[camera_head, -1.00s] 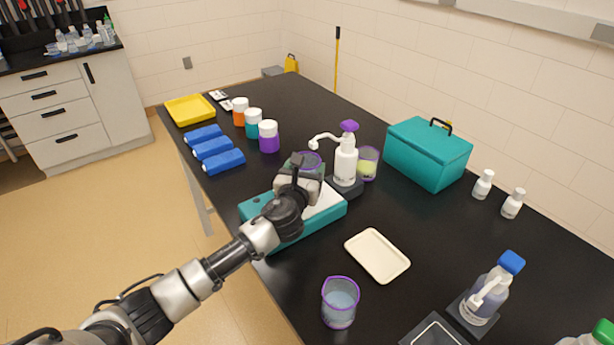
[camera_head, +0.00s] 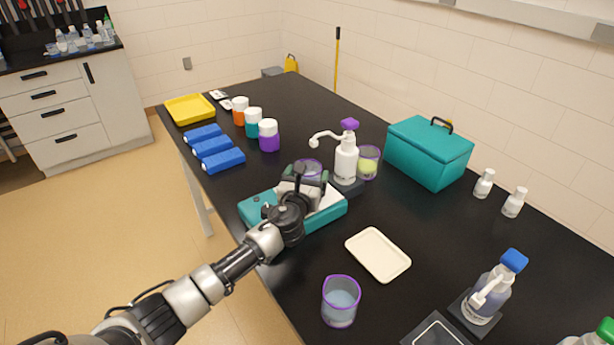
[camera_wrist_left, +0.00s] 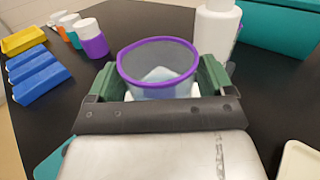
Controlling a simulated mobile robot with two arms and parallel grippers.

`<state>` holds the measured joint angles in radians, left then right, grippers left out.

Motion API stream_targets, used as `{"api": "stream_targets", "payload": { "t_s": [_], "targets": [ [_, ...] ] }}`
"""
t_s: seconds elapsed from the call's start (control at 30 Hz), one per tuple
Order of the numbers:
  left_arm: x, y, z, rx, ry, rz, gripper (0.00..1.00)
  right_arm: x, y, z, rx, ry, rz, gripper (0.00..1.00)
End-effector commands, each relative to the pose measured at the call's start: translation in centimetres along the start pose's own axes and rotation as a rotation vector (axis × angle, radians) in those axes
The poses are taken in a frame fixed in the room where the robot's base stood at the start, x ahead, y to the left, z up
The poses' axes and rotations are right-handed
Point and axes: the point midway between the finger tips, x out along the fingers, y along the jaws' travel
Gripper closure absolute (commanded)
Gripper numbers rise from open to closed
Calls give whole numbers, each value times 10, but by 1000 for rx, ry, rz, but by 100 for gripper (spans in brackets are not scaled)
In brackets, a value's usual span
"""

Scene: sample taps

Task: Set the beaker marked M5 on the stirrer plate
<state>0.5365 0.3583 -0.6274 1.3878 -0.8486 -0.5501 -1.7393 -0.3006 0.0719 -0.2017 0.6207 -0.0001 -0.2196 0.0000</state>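A clear beaker with a purple rim (camera_head: 309,167) is between the fingers of my left gripper (camera_head: 306,181). In the left wrist view this beaker (camera_wrist_left: 158,72) is upright with pale blue contents, and the green fingers close on both its sides. The stirrer plate (camera_head: 324,206) is a teal box with a white top, right under the gripper. I cannot tell whether the beaker's base touches it. Two more purple-rimmed beakers stand on the table: one with yellow-green liquid (camera_head: 369,160), one with bluish liquid (camera_head: 340,302). No M5 mark is legible. My right gripper is out of view.
A white pump bottle (camera_head: 345,165) stands close behind the stirrer plate. A cream tray (camera_head: 378,254) lies to its right. Blue blocks (camera_head: 212,147), capped jars (camera_head: 269,137) and a teal case (camera_head: 428,155) stand farther off. A blue-capped bottle (camera_head: 490,290) is at lower right.

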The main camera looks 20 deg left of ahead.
Motion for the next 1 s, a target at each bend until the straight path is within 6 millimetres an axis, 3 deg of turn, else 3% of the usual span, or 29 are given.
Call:
{"api": "stream_targets", "payload": {
  "t_s": [0.07, 0.47, 1.0],
  "targets": [
    [0, 0, 0, 0, 0, 0, 6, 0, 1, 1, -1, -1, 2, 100],
    [-7, 0, 3, 0, 1, 0, 6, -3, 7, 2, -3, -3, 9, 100],
    [-108, 0, 2, 1, 1, -2, 6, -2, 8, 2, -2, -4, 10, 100]
  ]
}}
